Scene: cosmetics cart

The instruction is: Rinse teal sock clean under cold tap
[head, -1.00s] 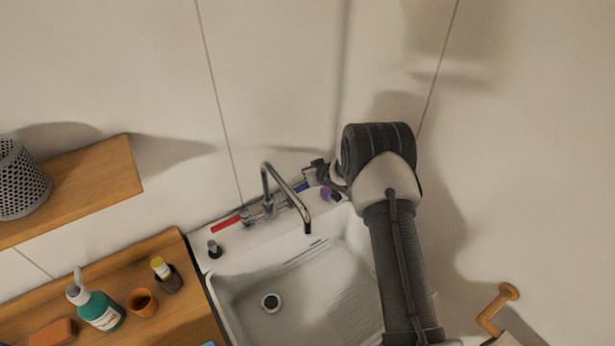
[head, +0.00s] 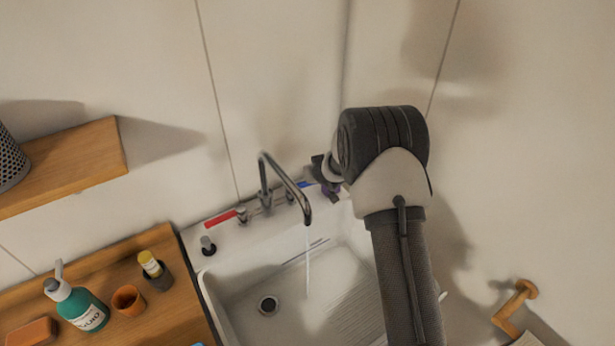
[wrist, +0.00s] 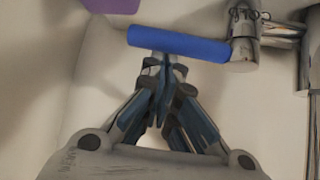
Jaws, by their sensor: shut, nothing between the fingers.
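The chrome tap (head: 284,178) stands at the back of the white sink (head: 214,300), and a thin stream of water (head: 308,265) falls from its spout into the basin. Its blue lever (head: 305,185) is on the right and its red lever (head: 220,218) on the left. My gripper (wrist: 165,72) is shut and empty, its fingertips at the blue lever (wrist: 180,43) in the wrist view; whether they touch it I cannot tell. In the head view my arm mostly hides the gripper. I can make out no teal sock for certain; a small blue sliver (head: 200,344) shows at the bottom edge.
A purple object (head: 331,189) is close to my gripper on the sink's back ledge. A teal bottle (head: 78,305), orange cup (head: 128,299) and yellow-capped item (head: 152,265) stand on the wooden counter (head: 110,262) to the left. A wooden hook (head: 516,301) is at the right.

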